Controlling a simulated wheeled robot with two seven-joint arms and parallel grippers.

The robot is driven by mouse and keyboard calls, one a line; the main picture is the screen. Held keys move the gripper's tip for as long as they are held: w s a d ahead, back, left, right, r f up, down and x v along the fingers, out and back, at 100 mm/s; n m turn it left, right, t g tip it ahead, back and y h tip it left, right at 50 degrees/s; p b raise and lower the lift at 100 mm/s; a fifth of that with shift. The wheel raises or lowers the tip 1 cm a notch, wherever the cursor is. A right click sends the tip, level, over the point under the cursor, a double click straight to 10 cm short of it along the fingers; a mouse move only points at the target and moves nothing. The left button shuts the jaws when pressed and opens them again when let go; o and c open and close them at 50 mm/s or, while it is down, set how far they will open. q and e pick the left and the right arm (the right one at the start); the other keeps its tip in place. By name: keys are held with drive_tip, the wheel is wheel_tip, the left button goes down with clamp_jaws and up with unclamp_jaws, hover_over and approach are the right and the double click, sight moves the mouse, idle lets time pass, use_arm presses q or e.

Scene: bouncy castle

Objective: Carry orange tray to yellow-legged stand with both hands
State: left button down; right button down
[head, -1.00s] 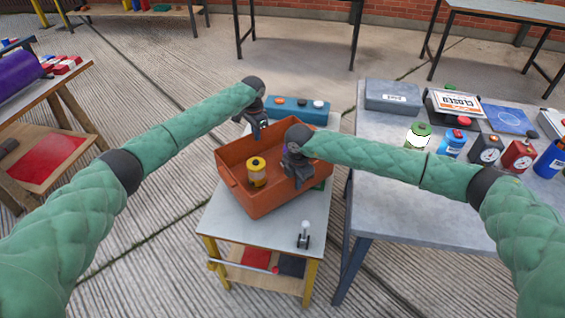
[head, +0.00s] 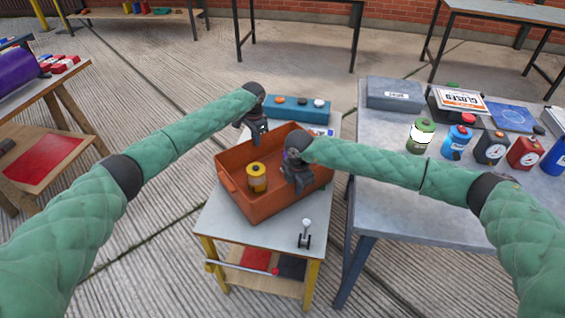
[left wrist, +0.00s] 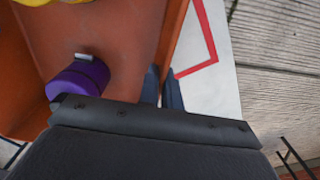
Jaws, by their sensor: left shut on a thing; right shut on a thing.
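The orange tray (head: 254,207) is over the grey top of the yellow-legged stand (head: 225,225) in the head view; I cannot tell whether its whole base touches the top. It holds a yellow-capped jar (head: 257,178). A purple object (left wrist: 78,82) inside it shows in the left wrist view. My left gripper (head: 258,139) is shut on the tray's far-left wall; its fingers straddle the wall in the left wrist view (left wrist: 164,90). My right gripper (head: 296,183) is shut on the tray at the right side; its fingertips are partly hidden.
A teal box (head: 298,108) sits on the stand behind the tray, and a small lever (head: 305,235) stands at its front right. A red outline (left wrist: 212,50) marks the top. The grey table (head: 385,205) at right carries bottles and gauges. A wooden bench (head: 50,95) stands at left.

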use_arm(q)
drive_tip(key=c, duration=2)
unclamp_jaws()
drive_tip(key=shift+f, duration=0.15)
drive_tip(key=shift+c, duration=0.2)
use_arm(e)
drive_tip(key=c, duration=2)
unclamp_jaws()
drive_tip(key=shift+f, duration=0.2)
drive_tip(key=shift+c, duration=0.2)
use_arm(q)
drive_tip(key=o, duration=0.4)
use_arm(e)
drive_tip(key=o, duration=0.4)
drive_tip(key=shift+r, duration=0.1)
use_arm(q)
drive_tip(key=shift+o, duration=0.2)
use_arm(e)
drive_tip(key=shift+o, duration=0.2)
drive_tip(key=shift+r, duration=0.1)
use_arm(q)
wheel_tip(320, 180, up, 12)
use_arm(e)
wheel_tip(320, 180, up, 12)
drive_tip(key=shift+f, duration=0.1)
